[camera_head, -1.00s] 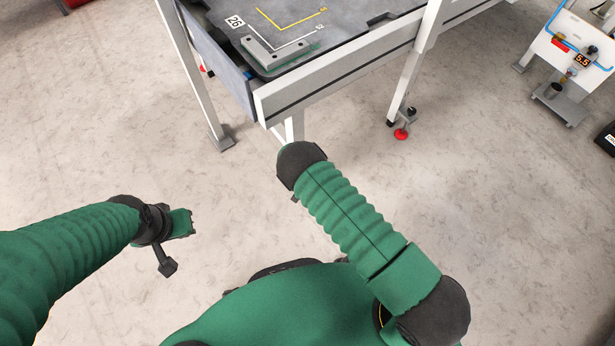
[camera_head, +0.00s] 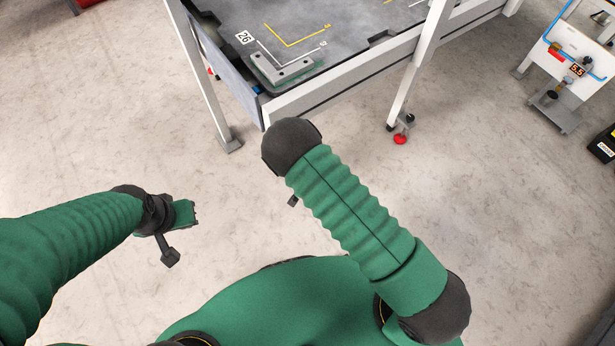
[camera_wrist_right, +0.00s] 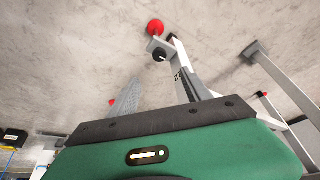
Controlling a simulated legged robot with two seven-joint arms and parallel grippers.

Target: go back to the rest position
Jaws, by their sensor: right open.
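My left gripper (camera_head: 183,214) is at the end of the green left arm, out over bare floor at the left of the head view. It is small and partly hidden, and its jaws cannot be made out. My right arm reaches up the middle of the head view, its dark upper joint just in front of the table's near corner. The right gripper is hidden there. In the right wrist view, my right gripper (camera_wrist_right: 165,132) shows as a green part with a dark edge, close to the camera. It is open, and nothing is seen held.
A table (camera_head: 340,83) with white legs stands ahead. A grey metal bracket (camera_head: 284,69) lies on its near corner by the marking 26. A white equipment stand (camera_head: 570,62) is at the right, with a black box (camera_head: 604,143) nearby. The floor around my arms is clear.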

